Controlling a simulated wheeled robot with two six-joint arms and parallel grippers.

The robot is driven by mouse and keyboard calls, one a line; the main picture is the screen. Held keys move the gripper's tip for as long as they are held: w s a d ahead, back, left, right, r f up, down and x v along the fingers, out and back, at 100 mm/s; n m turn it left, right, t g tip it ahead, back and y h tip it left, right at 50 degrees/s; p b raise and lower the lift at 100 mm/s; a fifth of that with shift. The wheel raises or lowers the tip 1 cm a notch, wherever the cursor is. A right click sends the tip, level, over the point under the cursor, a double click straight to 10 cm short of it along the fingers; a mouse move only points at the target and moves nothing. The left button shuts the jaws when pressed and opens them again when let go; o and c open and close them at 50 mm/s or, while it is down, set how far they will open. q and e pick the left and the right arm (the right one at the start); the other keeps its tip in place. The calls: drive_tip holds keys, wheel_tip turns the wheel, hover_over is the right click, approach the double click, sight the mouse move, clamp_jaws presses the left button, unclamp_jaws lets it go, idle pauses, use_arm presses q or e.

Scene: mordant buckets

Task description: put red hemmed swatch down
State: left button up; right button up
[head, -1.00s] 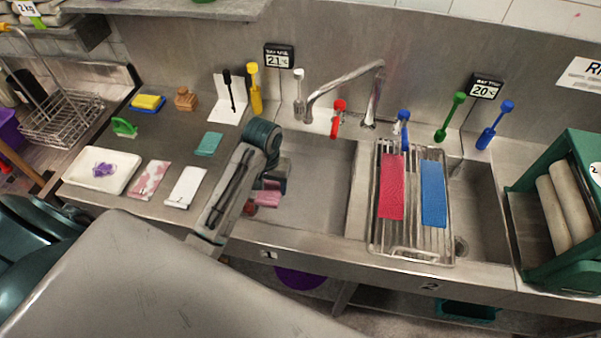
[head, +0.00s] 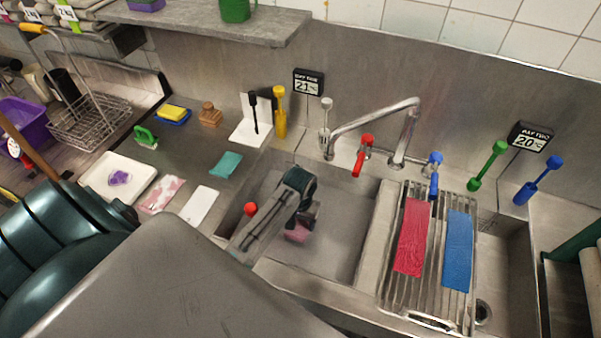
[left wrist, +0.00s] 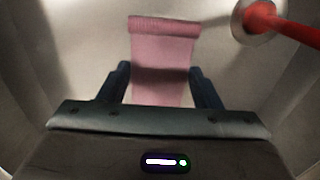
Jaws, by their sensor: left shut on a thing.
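The red hemmed swatch (head: 297,233) looks dull pinkish red. It hangs at my left gripper (head: 305,218), inside the left sink basin (head: 340,220). The left wrist view shows the swatch (left wrist: 162,55) between the two dark fingers of my left gripper (left wrist: 160,75), with a thicker hem band at its far end. The gripper is shut on it. Whether the swatch touches the basin floor I cannot tell. The arm hides part of the swatch in the head view. My right gripper is out of view.
A red-knobbed thing (head: 250,209) stands in the basin beside my left arm; its red handle (left wrist: 262,18) shows nearby. A rack (head: 432,250) right of the basin bears a brighter red swatch (head: 412,237) and a blue swatch (head: 458,250). A faucet (head: 375,120) rises behind.

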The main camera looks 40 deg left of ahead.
sight(300, 226)
use_arm(q)
wheel_tip(300, 226, down, 3)
drive_tip(key=shift+f+p, duration=0.2)
drive_tip(key=shift+p, duration=0.25)
drive_tip(key=shift+f, duration=0.4)
drive_tip(key=o, duration=1)
drive_tip(key=shift+c, duration=0.2)
